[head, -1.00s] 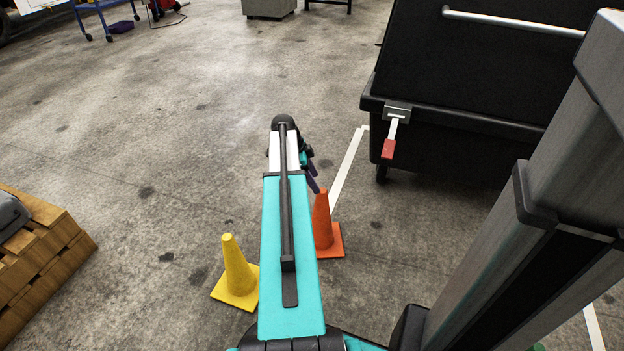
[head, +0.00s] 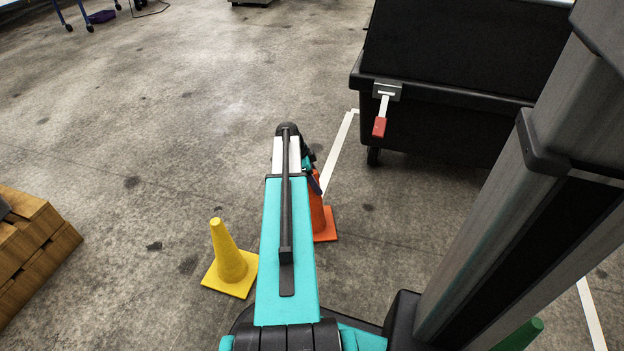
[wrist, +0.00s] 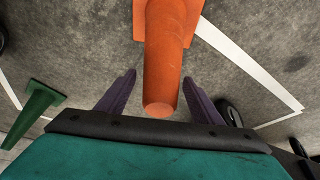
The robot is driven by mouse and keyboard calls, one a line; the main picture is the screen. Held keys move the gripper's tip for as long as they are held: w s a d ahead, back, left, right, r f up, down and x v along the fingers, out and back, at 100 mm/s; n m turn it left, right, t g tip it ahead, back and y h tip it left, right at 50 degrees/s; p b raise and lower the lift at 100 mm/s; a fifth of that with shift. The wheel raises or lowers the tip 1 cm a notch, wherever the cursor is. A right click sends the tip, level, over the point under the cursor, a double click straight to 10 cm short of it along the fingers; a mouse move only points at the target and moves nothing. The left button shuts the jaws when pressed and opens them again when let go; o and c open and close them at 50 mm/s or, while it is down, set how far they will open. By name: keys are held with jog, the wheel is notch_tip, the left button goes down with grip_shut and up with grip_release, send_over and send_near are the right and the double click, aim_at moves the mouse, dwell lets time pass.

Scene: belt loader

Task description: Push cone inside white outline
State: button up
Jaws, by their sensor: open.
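An orange cone (head: 325,222) stands upright on the floor, partly hidden behind my arm in the head view. In the wrist view the orange cone (wrist: 167,58) has its tip between the two purple fingers of my gripper (wrist: 160,98), which are spread apart with gaps on both sides. In the head view my gripper is mostly hidden by my arm. A yellow cone (head: 230,262) stands left of my arm. A green cone (head: 521,335) shows at the lower right, and in the wrist view a green cone (wrist: 40,108) is at the left. White outline strips (head: 337,155) lie beyond the orange cone.
A black wheeled bin (head: 440,125) with a red-tipped latch (head: 379,127) stands at the upper right, beside the white line. A wooden pallet stack (head: 35,250) is at the left. The floor at the upper left is open.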

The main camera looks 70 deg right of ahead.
jog(key=shift+s+d+f, duration=0.1)
jog(key=shift+s+f, duration=0.1)
jog(key=shift+f, duration=0.25)
jog(key=shift+c, duration=0.4)
jog(key=c, duration=1.4)
